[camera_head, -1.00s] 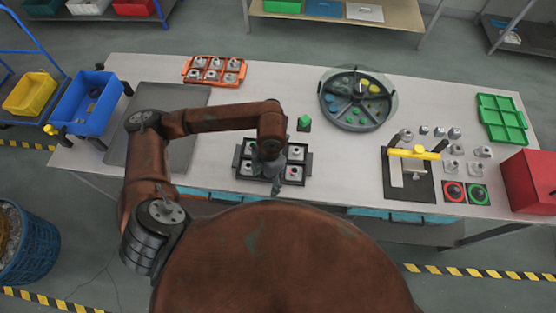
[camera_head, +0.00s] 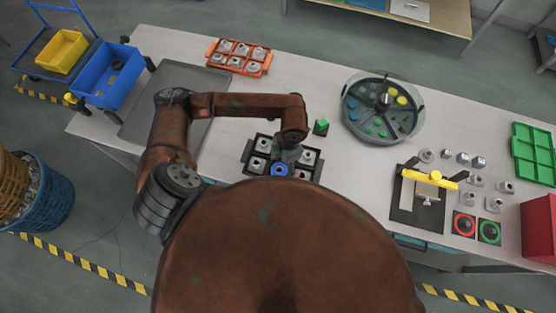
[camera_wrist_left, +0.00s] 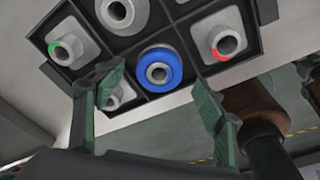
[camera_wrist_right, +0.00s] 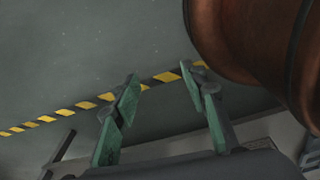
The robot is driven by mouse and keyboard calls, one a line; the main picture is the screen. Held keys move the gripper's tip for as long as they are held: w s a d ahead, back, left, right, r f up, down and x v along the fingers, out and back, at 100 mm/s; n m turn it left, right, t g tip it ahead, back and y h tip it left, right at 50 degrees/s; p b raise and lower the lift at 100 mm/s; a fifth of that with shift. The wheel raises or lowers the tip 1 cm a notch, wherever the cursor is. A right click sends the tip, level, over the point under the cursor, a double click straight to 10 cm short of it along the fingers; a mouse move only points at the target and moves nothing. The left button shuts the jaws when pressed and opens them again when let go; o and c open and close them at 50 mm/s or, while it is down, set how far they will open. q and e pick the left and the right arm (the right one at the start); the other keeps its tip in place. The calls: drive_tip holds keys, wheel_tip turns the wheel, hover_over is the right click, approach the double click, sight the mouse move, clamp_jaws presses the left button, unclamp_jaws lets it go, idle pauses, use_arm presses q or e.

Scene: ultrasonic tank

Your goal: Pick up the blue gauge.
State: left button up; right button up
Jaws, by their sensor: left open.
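The blue gauge (camera_head: 279,170) is a round blue ring with a grey centre and a hole. It sits in the front middle compartment of a black tray (camera_head: 246,156) of grey parts. It also shows in the left wrist view (camera_wrist_left: 160,68). My left gripper (camera_head: 286,155) is over the tray. In its wrist view the fingers (camera_wrist_left: 158,88) are open and empty, on either side of the gauge in the picture but apart from it.
A small green block (camera_head: 321,126) stands just behind the tray's right side. A round sectioned dish (camera_head: 351,124) and a yellow-handled fixture (camera_head: 408,203) lie to the right. An orange tray (camera_head: 265,66) of parts is at the back. Grey neighbouring parts flank the gauge closely.

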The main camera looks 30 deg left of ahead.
use_arm(q)
drive_tip(key=shift+s+a+f, duration=0.1)
drive_tip(key=shift+s+f, duration=0.05)
drive_tip(key=shift+f, duration=0.3)
drive_tip(key=shift+s+a+f, duration=0.1)
drive_tip(key=shift+s+f, duration=0.05)
drive_tip(key=shift+f, duration=0.25)
drive_tip(key=shift+w+f, duration=0.1)
drive_tip(key=shift+f, duration=0.05)
use_arm(e)
drive_tip(key=shift+w+a+r, duration=0.1)
drive_tip(key=shift+w+r, duration=0.2)
drive_tip(key=shift+w, duration=0.6)
use_arm(q)
drive_tip(key=c, duration=1.5)
use_arm(e)
drive_tip(key=shift+s, duration=0.2)
